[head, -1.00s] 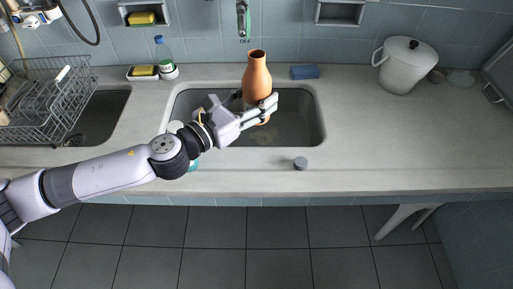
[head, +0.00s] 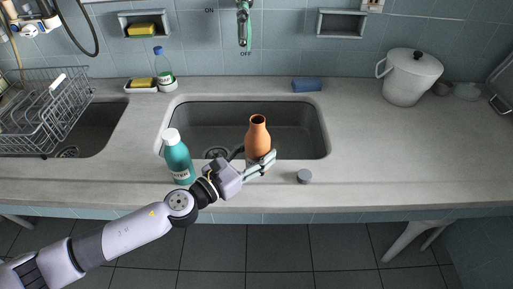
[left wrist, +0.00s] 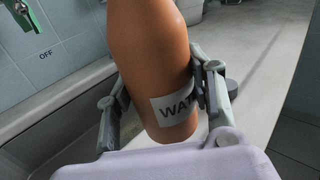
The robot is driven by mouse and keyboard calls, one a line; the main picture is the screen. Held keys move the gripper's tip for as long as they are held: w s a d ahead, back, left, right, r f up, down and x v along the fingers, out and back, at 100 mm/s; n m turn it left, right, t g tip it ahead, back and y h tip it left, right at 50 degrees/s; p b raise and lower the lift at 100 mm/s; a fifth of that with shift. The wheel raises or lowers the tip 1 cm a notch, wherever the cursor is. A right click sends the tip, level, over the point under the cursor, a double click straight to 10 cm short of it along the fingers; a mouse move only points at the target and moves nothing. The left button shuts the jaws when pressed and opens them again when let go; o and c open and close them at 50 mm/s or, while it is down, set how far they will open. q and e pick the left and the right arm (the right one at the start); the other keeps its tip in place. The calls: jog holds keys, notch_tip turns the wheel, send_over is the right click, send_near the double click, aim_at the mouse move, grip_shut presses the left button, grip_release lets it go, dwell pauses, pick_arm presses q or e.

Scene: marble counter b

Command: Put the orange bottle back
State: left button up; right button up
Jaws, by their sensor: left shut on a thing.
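The orange bottle (head: 258,136) has an open top and a white label. In the head view it is upright near the front edge of the right sink basin. My left gripper (head: 260,163) is shut around its lower part. In the left wrist view the orange bottle (left wrist: 155,60) stands between both fingers of my left gripper (left wrist: 158,105), with the label partly showing "WAT". I cannot tell whether its base touches the counter. A grey round cap (head: 304,176) lies on the counter just right of it. My right gripper is not in view.
A teal bottle with a white cap (head: 177,158) stands left of my gripper. The front counter to the right (head: 420,170) is clear.

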pick_arm(q)
jog(key=shift+f+b, duration=1.25)
jog(key=shift+f, duration=0.8)
jog(key=shift+f, duration=0.15)
jog(key=o, duration=1.2)
jog(key=shift+c, duration=0.2)
jog(key=shift+s+a, duration=0.2)
jog(key=shift+a, duration=0.05)
jog(key=b+v, duration=0.2)
jog(key=v, duration=0.4)
jog(key=shift+s+a, duration=0.15)
jog(key=shift+s, duration=0.05)
jog(key=shift+s+a, duration=0.15)
